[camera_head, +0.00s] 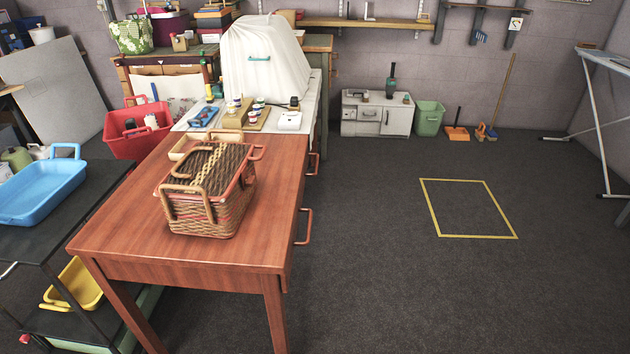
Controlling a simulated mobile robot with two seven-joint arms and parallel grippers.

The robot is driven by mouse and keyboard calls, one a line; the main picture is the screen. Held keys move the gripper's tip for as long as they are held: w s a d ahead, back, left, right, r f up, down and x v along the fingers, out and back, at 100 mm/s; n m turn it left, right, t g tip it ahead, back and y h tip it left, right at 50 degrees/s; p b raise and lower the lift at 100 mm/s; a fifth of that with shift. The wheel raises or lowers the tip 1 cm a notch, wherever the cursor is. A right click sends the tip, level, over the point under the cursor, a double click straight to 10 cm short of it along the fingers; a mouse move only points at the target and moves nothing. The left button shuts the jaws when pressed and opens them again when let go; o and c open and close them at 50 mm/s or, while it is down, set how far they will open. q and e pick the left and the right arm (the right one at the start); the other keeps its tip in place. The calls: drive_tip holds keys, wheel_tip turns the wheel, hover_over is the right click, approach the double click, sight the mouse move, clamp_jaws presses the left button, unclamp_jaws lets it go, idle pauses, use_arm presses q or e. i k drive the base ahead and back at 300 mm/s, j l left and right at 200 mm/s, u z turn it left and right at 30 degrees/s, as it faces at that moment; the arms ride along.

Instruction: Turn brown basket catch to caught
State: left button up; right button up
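A brown wicker basket (203,215) stands upright on the reddish wooden table (150,225), left of the middle in the head view. Its dark woven lid (185,165) looks closed, with a lighter braided strip (218,168) across the top. A wooden loop handle (187,203) shows on its near side, and red-brown parts show along its right edge. The catch is too small for me to tell its position. Neither of my grippers is in view, and nothing touches the basket from my side.
A white-covered machine (265,60), small jars and a wooden tray are behind the basket. A blue tub (42,190) sits on a dark shelf at left. Red handles (304,227) stick out from the table's right side. The floor (370,260) at right is clear around a yellow outline.

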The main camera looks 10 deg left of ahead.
sight(250, 181)
drive_tip(key=i+l+z, duration=0.35)
drive_tip(key=i+z, duration=0.35)
drive_tip(key=i+l+u, duration=0.1)
drive_tip(key=i, duration=0.35)
drive_tip(key=i+l+u, duration=0.1)
drive_tip(key=i, duration=0.3)
drive_tip(key=i+l+u, duration=0.15)
drive_tip(key=i+l, duration=0.15)
drive_tip(key=i+u, duration=0.5)
drive_tip(key=i+l+u, duration=0.15)
drive_tip(key=i+u, duration=0.35)
drive_tip(key=i, duration=0.2)
drive_tip(key=i+u, duration=0.15)
drive_tip(key=u, duration=0.3)
drive_tip(key=i+u, duration=0.2)
drive_tip(key=u, duration=0.2)
drive_tip(key=i+l+u, duration=0.15)
drive_tip(key=u, duration=0.3)
